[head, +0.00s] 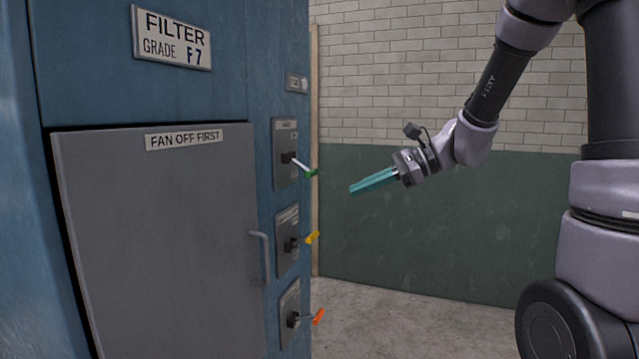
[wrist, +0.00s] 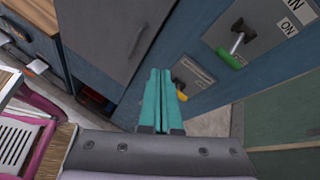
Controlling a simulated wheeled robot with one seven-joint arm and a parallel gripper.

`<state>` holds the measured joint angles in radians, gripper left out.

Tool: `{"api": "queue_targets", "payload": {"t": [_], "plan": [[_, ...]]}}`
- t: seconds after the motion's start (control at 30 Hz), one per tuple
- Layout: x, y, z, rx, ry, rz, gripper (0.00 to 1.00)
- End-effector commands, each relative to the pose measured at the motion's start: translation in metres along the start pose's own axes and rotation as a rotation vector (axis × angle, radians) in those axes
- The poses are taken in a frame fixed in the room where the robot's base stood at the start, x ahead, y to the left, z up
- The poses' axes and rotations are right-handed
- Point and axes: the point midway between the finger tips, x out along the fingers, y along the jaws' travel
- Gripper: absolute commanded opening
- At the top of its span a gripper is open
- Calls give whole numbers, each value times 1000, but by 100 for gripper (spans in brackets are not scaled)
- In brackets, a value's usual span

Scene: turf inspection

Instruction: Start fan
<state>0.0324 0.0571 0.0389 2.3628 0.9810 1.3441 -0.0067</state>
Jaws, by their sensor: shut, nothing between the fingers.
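The fan switch plate (head: 286,140) is the top one on the blue cabinet's narrow side. Its lever with a green handle (head: 312,173) slants outward and down. In the wrist view the green handle (wrist: 231,60) lies on the side of the pivot away from an "ON" mark (wrist: 289,28); the plate's title is cut off to "AN". My gripper (head: 352,188) has teal fingers pressed together, with nothing between them. It is right of the green handle and slightly lower, apart from it. The fingers also show in the wrist view (wrist: 160,74).
Below are a yellow-handled lever (head: 313,237) and an orange-handled lever (head: 318,316). The grey door (head: 160,240), labelled "FAN OFF FIRST", is shut, with a protruding handle (head: 262,255). A pink-framed object (wrist: 30,120) shows in the wrist view. Floor right of the cabinet is clear.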

Motion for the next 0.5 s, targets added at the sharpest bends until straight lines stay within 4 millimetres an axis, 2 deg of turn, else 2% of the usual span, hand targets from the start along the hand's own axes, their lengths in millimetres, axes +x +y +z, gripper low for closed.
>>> {"api": "queue_targets", "payload": {"t": [0.1, 0.2, 0.33, 0.5], "plan": [[22, -32, -25, 219, -123, -96, 0], [32, -55, -44, 351, -196, -171, 0], [38, -71, -61, 452, -248, -236, 0], [40, -78, -68, 489, -268, -264, 0]]}}
